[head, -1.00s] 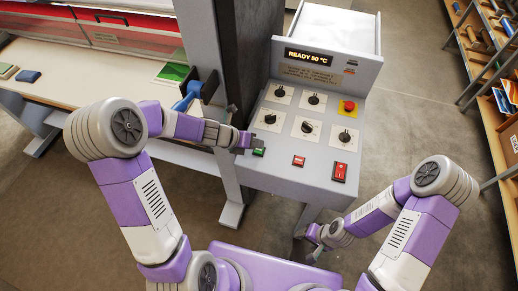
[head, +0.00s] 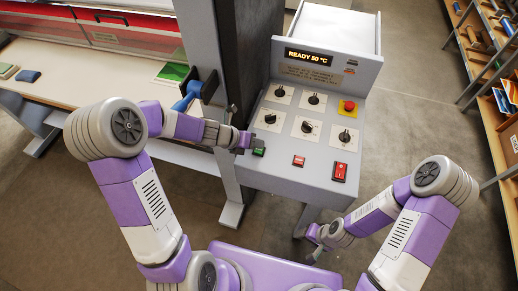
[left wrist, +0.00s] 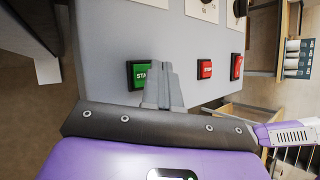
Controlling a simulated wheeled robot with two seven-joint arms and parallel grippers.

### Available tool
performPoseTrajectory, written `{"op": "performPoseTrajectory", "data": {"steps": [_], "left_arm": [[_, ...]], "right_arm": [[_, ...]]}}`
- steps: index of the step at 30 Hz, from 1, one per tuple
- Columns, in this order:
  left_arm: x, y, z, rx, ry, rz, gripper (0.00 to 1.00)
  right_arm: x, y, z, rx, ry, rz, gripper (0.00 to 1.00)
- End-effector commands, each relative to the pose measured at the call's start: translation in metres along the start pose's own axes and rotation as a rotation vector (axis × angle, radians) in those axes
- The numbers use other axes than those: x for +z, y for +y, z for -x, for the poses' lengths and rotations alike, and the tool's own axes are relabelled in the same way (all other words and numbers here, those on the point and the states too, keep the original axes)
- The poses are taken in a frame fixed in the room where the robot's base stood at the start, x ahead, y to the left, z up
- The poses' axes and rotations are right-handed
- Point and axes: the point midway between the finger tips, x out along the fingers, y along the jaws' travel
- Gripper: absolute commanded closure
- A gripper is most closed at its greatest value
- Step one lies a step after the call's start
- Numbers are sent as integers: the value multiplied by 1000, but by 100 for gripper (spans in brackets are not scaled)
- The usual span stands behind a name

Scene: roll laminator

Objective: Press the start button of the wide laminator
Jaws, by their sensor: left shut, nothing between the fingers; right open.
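The control panel (head: 275,172) of the laminator carries a green start button (head: 259,152) near its front left edge. My left gripper (head: 254,143) is shut and empty, with its fingertips right beside and over this button. In the left wrist view the green button (left wrist: 138,75) lies just left of the shut fingers (left wrist: 162,85), which hide part of its label. I cannot tell whether the fingertips touch it.
A red stop button (head: 299,161) and a red rocker switch (head: 339,172) sit right of the green button. Several black knobs and a red emergency button (head: 348,106) are behind. The display (head: 309,57) reads READY 50 °C. A grey post (head: 216,60) stands close left.

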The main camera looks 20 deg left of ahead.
Motion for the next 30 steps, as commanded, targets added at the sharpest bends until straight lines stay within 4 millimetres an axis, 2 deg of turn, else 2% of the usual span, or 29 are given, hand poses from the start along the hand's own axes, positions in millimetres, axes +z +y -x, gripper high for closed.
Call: {"op": "performPoseTrajectory", "data": {"steps": [6, 30], "left_arm": [[-4, 4, -6, 0, 1, 0, 100], [-7, 7, -9, 0, 1, 0, 100]], "right_arm": [[0, 2, -6, 0, 0, 0, 40], [0, 4, -10, 0, 0, 0, 40]]}}
